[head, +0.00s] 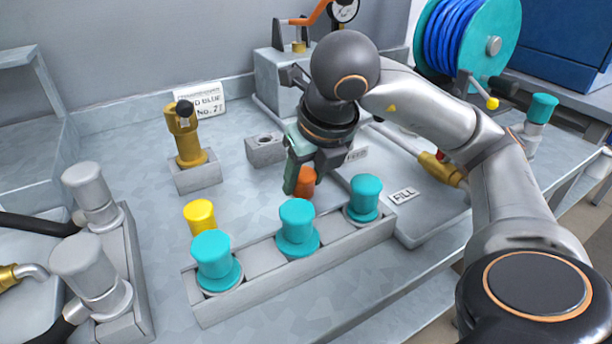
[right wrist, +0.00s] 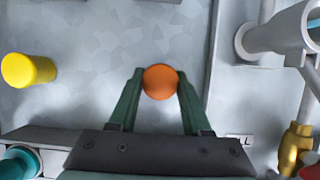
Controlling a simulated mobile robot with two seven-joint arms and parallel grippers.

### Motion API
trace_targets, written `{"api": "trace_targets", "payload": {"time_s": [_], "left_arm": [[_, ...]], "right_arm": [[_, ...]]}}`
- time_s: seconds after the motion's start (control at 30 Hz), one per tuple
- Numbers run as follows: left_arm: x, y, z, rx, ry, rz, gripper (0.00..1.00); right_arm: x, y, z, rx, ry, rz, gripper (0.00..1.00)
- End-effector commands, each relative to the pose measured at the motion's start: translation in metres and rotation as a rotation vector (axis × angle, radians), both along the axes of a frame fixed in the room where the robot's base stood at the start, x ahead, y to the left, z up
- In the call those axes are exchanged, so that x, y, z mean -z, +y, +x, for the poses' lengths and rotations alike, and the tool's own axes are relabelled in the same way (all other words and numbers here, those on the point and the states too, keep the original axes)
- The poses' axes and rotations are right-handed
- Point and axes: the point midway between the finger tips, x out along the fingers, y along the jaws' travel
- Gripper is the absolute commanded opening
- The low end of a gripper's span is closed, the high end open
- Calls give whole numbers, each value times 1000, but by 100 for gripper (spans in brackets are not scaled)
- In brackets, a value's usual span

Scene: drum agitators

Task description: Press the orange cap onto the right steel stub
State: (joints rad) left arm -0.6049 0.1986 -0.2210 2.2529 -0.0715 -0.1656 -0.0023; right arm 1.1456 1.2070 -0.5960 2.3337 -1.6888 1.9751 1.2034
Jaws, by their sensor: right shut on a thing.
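The orange cap (head: 306,181) is between the fingers of my right gripper (head: 303,172), which is shut on it. In the right wrist view the orange cap (right wrist: 160,82) shows round between the green fingertips. In the head view it is behind the teal-capped row, over the bench; I cannot tell whether it touches the bench. Two grey steel stubs stand upright at the left, a farther one (head: 90,190) and a nearer one (head: 85,265), well away from the gripper. Neither wears an orange cap. My left gripper is not in view.
A rail (head: 262,290) with three teal caps stands in front. A yellow cap (head: 200,216) is behind it and a brass valve (head: 188,140) is at the back left. Black hoses (head: 40,224) run to the stubs. A blue hose reel (head: 465,42) is at the right.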

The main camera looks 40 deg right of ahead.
Motion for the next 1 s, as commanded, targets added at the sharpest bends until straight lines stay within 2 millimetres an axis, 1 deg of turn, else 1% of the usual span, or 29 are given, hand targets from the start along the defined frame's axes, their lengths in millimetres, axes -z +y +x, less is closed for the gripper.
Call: {"api": "trace_targets", "payload": {"time_s": [0.03, 0.17, 0.2, 0.47, 0.5, 1.0], "left_arm": [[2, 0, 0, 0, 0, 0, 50], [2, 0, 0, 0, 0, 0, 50], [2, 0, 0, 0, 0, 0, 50], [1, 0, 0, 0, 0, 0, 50], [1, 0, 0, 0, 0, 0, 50], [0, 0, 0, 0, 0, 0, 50]], "right_arm": [[7, 4, -1, -14, 23, 1, 0], [7, 4, -1, -15, 21, 1, 0], [7, 4, -1, -15, 21, 1, 52], [5, 4, 0, -13, 14, 3, 81], [5, 4, 0, -12, 13, 4, 83], [2, 4, 1, -11, 6, 5, 82]]}}
